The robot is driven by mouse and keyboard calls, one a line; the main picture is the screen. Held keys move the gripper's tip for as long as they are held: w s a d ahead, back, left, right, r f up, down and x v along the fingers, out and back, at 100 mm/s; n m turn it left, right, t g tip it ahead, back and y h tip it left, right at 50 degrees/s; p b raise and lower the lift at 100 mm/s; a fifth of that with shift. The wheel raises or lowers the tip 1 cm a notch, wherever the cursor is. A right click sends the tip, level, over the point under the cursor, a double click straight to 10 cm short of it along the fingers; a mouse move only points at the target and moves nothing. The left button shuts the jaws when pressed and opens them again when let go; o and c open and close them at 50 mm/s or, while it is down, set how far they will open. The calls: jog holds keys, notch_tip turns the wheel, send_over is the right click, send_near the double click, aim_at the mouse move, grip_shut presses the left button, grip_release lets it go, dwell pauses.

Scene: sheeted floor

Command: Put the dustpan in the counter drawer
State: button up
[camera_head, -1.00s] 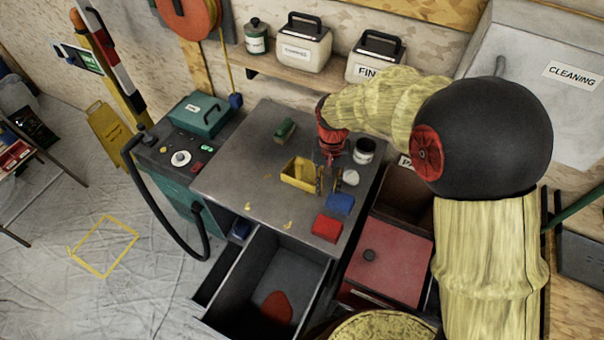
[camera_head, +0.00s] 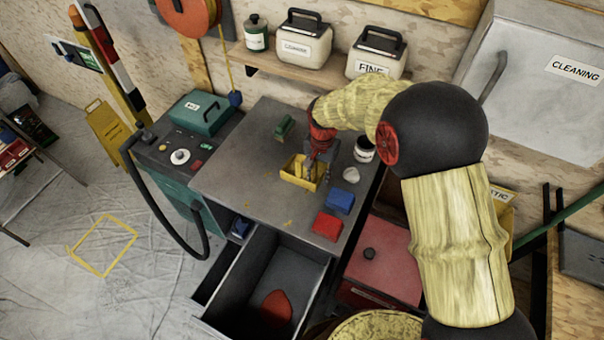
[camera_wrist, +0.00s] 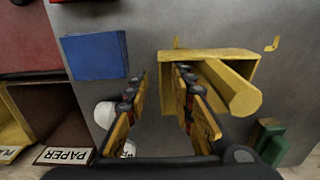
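The yellow dustpan (camera_head: 291,174) lies on the grey counter top, its stubby handle showing in the wrist view (camera_wrist: 232,90). My gripper (camera_head: 321,174) is over the dustpan's right side in the head view, pointing down. In the wrist view its two fingers (camera_wrist: 166,92) are spread apart, with one edge of the dustpan seen between them and one finger overlapping the pan. I cannot tell whether they touch it. The counter drawer (camera_head: 250,262) is pulled open below the counter's front edge, with a red patch or cloth (camera_head: 276,308) on its bottom.
A blue block (camera_head: 340,201), a red block (camera_head: 327,225), a white round thing (camera_head: 351,175) and a can (camera_head: 364,150) are close to the right. A green brush (camera_head: 284,127) lies behind. A red-lidded bin (camera_head: 382,261) stands right of the open drawer.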

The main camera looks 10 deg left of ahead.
notch_tip(320, 180, down, 2)
jog(key=shift+f, duration=0.15)
jog(key=shift+c, duration=0.2)
grip_shut()
dwell(0.5)
